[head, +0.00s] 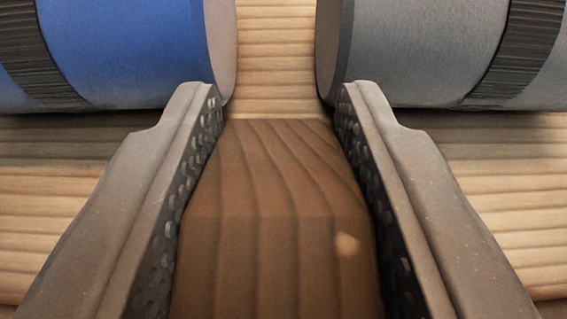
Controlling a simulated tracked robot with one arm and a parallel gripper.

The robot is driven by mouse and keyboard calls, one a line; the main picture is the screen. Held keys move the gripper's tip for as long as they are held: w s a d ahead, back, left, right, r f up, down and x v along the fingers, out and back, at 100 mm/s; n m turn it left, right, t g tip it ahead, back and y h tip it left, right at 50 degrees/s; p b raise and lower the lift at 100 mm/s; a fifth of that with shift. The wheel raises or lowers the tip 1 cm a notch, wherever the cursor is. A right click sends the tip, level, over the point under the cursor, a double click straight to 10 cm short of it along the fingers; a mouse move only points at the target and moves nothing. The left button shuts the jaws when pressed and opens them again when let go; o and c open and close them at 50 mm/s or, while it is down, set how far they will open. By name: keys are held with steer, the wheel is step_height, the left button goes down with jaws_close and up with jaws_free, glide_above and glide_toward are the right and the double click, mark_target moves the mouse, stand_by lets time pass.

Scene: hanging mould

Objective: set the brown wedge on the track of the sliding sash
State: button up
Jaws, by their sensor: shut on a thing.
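The brown wedge (275,220) is a dark wood-grained block in the lower middle of the head view. Its narrower far end points away from me, and its near end is cut off by the bottom edge of the picture. My gripper (278,105) is shut on the wedge, with one dimpled jaw pad along each side. I cannot tell whether the wedge touches the wooden surface below. No sliding sash or track can be made out.
A blue cylinder (130,45) with a dark ribbed band lies at the upper left. A grey cylinder (430,50) with a similar band lies at the upper right. Both are just beyond the fingertips. A gap of bare light wood (275,55) runs between them.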

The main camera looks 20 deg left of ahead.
steer(key=shift+f+b, duration=0.35)
steer(key=shift+f, duration=0.35)
steer(key=o, duration=1)
steer(key=shift+c, duration=0.2)
steer(key=shift+r, duration=0.1)
steer(key=shift+s+r+p, duration=0.1)
steer(key=shift+r+p, duration=0.3)
steer(key=shift+r, duration=0.25)
steer(key=b+v, duration=0.4)
steer(key=v, duration=0.7)
steer(key=shift+s, duration=0.4)
steer(key=shift+d, duration=0.2)
